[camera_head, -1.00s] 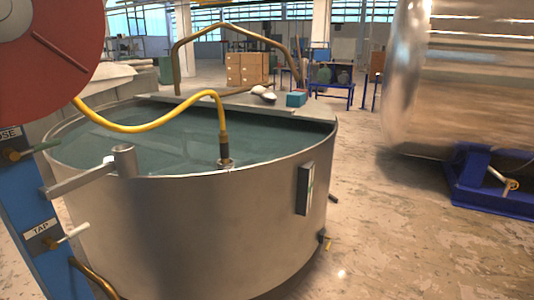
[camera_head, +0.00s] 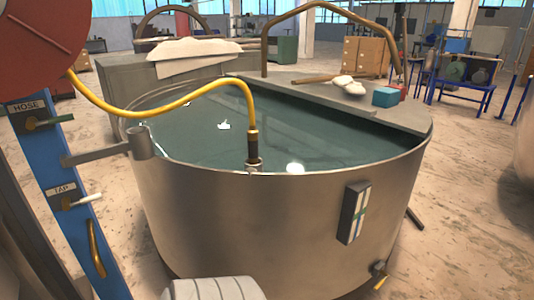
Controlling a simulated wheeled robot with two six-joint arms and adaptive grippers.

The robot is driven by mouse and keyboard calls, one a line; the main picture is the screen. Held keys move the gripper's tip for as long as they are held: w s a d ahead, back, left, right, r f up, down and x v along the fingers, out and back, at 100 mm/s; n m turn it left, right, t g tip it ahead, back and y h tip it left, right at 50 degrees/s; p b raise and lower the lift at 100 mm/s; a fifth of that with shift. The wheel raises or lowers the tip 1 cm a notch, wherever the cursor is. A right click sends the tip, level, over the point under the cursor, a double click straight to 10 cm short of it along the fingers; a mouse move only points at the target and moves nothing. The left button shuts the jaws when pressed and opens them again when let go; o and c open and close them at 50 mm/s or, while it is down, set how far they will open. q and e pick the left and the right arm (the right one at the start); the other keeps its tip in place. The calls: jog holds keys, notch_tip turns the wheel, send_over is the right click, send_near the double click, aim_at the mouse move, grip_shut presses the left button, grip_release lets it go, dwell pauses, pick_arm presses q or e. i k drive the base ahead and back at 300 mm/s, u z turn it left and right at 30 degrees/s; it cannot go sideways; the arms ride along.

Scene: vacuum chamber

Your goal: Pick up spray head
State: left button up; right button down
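The spray head (camera_head: 253,150) is a dark nozzle with a brass collar at the end of a yellow hose (camera_head: 170,114). It points down, roughly upright, at the near rim of the large round metal tank (camera_head: 270,225). Whether it rests on the rim or hangs just inside it is hard to tell. The hose runs up left to a red reel (camera_head: 45,45). No gripper fingers show; a light grey ribbed part at the bottom edge cannot be identified.
A blue post (camera_head: 65,225) at left carries levers labelled HOSE and TAP and a grey metal bracket with a cup (camera_head: 140,143). The tank holds greenish water (camera_head: 200,125). A ledge (camera_head: 395,114) at its back right bears a blue block (camera_head: 386,97).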

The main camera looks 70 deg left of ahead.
aim_at(252, 134)
jog(key=u, duration=0.8)
jog(key=i, duration=0.95)
jog(key=u, duration=1)
